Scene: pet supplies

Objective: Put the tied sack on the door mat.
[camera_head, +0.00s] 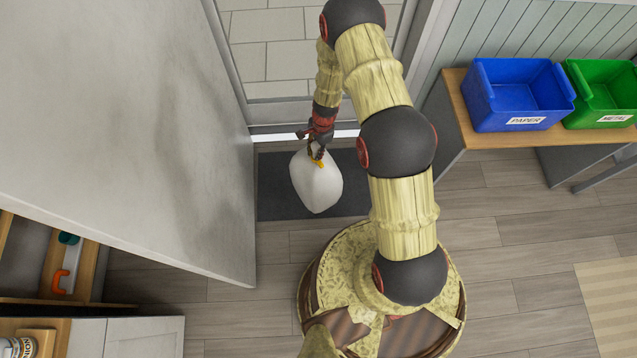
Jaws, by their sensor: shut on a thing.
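The tied sack (316,187) is white with a yellow tie at its top. My gripper (318,154) is shut on the sack at its tied neck, and the sack hangs upright below it. The dark grey door mat (275,196) lies on the floor before the glass door, and the sack appears over its middle. I cannot tell whether the sack's bottom touches the mat. My arm hides the mat's right part.
A blue paper bin (518,93) and a green metal bin (604,92) stand on a wooden bench (455,98) at the right. A large pale panel (150,130) stands left of the mat. Wooden floor (500,225) is clear at the right.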

